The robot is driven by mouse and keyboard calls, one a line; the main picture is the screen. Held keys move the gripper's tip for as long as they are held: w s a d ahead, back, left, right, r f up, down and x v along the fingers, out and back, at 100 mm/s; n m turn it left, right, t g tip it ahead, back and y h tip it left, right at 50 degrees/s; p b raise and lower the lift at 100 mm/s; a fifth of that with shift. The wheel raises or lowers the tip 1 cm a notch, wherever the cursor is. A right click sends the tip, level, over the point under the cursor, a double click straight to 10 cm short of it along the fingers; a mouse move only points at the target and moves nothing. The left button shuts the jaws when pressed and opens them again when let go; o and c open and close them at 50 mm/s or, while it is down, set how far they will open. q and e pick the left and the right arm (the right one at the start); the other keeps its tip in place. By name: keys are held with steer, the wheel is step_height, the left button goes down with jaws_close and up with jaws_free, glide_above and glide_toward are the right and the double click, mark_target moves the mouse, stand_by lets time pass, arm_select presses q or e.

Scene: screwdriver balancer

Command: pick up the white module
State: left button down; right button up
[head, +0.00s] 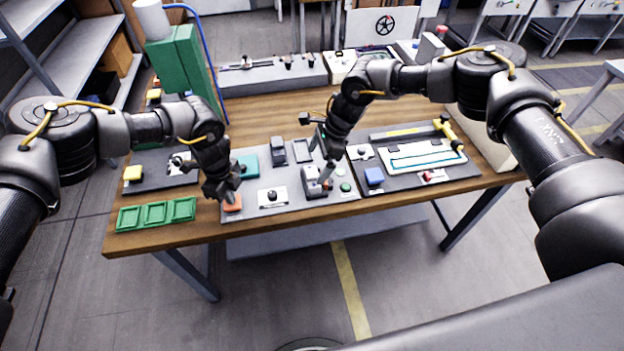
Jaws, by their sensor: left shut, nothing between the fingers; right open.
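A white plate-like module with a black knob (272,197) lies on the grey middle panel (290,215). A smaller white piece with a dark top (363,153) is on the right panel; I cannot tell which one is the white module. My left gripper (229,197) is shut and empty, pointing down just above an orange block (232,205) left of the knobbed module. My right gripper (327,175) is open, pointing down at a grey and black device (314,184); its fingers overlap the device and contact cannot be told.
Green trays (156,214) lie at the table's front left. A yellow block (132,173), teal block (248,165) and blue block (374,176) sit on the panels. A yellow-handled tool (449,133) lies right. A green stand (182,68) rises at the back left.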

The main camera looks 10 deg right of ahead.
steer(key=x, duration=0.5)
steer(key=shift+s+f, duration=0.1)
steer(key=shift+s, duration=0.15)
steer(key=c, duration=1.1)
steer(key=shift+r, duration=7.55)
steer(key=shift+c, duration=0.3)
step_height(320, 180, up, 5)
steer(key=p, duration=0.5)
glide_above(312, 173)
arm_select(q)
step_height(312, 173, up, 7)
steer(key=shift+f, duration=0.1)
arm_select(e)
steer(key=shift+w, duration=0.1)
